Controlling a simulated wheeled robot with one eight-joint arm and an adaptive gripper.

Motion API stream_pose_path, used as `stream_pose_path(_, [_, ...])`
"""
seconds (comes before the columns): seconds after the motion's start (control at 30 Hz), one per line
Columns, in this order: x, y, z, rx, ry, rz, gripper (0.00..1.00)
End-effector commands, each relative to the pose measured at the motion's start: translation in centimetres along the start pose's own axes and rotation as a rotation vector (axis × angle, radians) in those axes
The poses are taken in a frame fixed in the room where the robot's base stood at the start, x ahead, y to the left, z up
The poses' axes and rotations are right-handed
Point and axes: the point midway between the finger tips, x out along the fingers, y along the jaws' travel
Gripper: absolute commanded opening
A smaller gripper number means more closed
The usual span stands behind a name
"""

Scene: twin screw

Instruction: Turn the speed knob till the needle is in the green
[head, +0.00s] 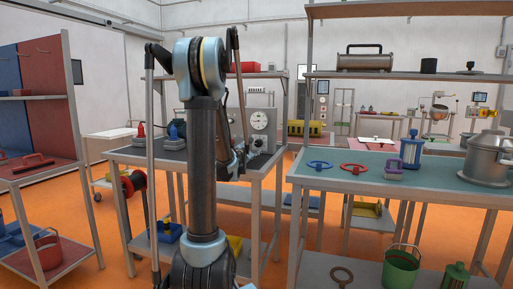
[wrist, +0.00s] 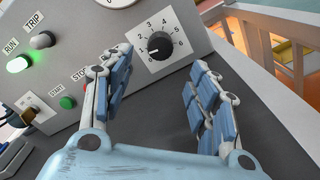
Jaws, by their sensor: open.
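The black speed knob (wrist: 160,45) sits on a white scale plate (wrist: 183,55) with numbers up to 6, on a grey panel. Its white mark points to the lower left, near the low end. My gripper (wrist: 163,62) is open, with its blue-padded fingers to the left and right of the knob's line, apart from it. The dial (wrist: 118,2) is cut off at the top of the wrist view; its needle and green zone are not readable. In the head view the grey panel (head: 271,121) and its round white dial (head: 259,120) show small behind my arm.
Left of the knob are a lit green RUN lamp (wrist: 17,64), a grey TRIP lamp (wrist: 42,40), a green START button (wrist: 67,102) and a key-like switch (wrist: 28,114). A teal-topped bench (head: 430,175) with rings and a pot stands right.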

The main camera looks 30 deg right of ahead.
Motion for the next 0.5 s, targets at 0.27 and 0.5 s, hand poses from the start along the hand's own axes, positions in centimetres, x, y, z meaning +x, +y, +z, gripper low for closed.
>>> stream_pose_path(0.27, [5.0, -0.1, 0.1, 0.000, -0.001, -0.002, 0.54])
stream_pose_path(0.5, [8.4, 0.0, 0.0, 0.001, 0.000, -0.001, 0.54])
